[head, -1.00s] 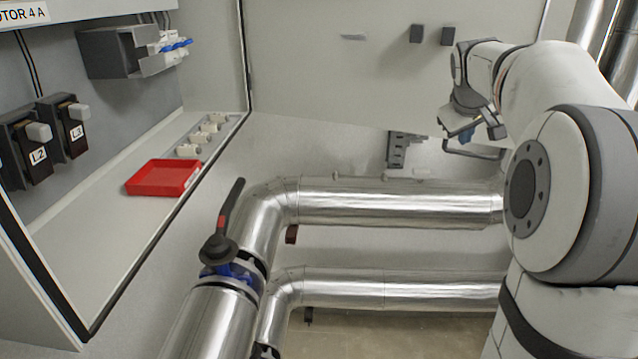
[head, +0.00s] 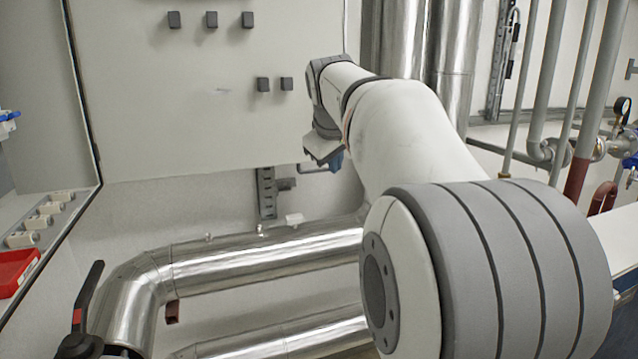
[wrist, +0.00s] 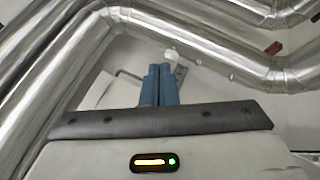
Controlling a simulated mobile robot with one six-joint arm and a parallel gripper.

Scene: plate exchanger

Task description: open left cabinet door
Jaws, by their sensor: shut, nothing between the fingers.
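A light grey cabinet door (head: 140,120) stands swung open in the head view, with several small dark knobs on its face. It joins the open cabinet (head: 35,180) at the picture's left edge. I cannot tell whether this is the left door; no other door shows. My gripper (head: 336,162) is near the door's lower right corner; whether it touches is unclear. In the wrist view my gripper (wrist: 158,68) has its blue fingers together, with nothing between them. A pale panel corner with a dark bar handle (wrist: 122,80) shows left of the fingers.
Shiny insulated pipes (head: 240,262) run below the door, with a black-handled valve (head: 85,300) at lower left. A red tray (head: 14,270) lies in the cabinet. Tall metal pipes (head: 425,45) and grey piping with a gauge (head: 622,106) stand at right.

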